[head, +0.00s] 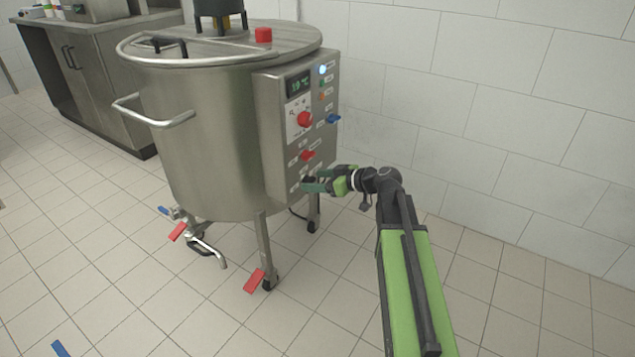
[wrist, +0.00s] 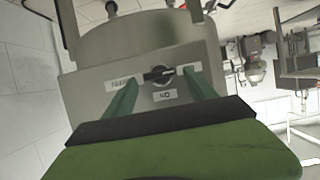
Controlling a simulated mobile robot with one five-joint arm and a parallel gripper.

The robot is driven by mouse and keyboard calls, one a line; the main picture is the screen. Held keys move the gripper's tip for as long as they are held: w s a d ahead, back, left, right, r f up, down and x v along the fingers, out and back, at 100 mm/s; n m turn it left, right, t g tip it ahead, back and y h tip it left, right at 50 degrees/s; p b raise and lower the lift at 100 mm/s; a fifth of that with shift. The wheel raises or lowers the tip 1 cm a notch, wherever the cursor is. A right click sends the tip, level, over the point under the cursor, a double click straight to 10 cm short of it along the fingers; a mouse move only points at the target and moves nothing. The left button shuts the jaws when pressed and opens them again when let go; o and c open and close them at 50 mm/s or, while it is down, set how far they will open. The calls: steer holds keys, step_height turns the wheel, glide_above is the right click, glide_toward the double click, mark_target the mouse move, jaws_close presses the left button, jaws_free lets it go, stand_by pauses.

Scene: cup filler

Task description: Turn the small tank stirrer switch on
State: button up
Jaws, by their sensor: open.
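The small tank (head: 205,130) is a steel vessel on legs with a control panel (head: 280,150) on its right side. My gripper (head: 308,184) is at the lower part of this panel, coming from the right. In the wrist view a black rotary switch (wrist: 158,74) sits on the steel panel among small white labels, one of them below it in the picture. The open green fingers (wrist: 162,80) reach toward the panel on either side of the switch. I cannot tell whether they touch it. The label print is too small to read surely.
Higher on the panel are a lit display (head: 299,84), a large red knob (head: 304,119), a blue switch (head: 334,119) and a red switch (head: 308,155). A valve with a spout (head: 205,248) sticks out below the tank. The tiled wall is close behind.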

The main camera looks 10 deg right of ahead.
steer(key=c, duration=1.4)
steer(key=shift+w, duration=0.1)
steer(key=m, duration=0.1)
steer(key=m+y, duration=0.1)
steer(key=m+g+b, duration=0.1)
steer(key=shift+w+d+f+y, duration=0.2)
steer(key=shift+d+f+y, duration=0.05)
steer(key=shift+y, duration=0.15)
steer(key=m+b, duration=0.1)
steer(key=m+y, duration=0.1)
steer(key=m+g+b, duration=0.1)
steer(key=shift+w+d+f+y+b, duration=0.2)
steer(key=shift+f+y+b, duration=0.05)
steer(key=shift+y+b, duration=0.15)
steer(key=shift+d+f+m+g+y+b, duration=0.15)
steer(key=shift+m+y+b, duration=0.45)
steer(key=shift+m+b, duration=0.65)
steer(key=shift+a+f+m+g+y+b, duration=0.15)
steer(key=shift+m+y+b, duration=0.45)
steer(key=shift+m+b, duration=0.55)
steer(key=shift+d+f+m+y+b, duration=0.15)
steer(key=shift+m+y+b, duration=0.45)
steer(key=shift+m+b, duration=0.65)
steer(key=shift+r, duration=0.1)
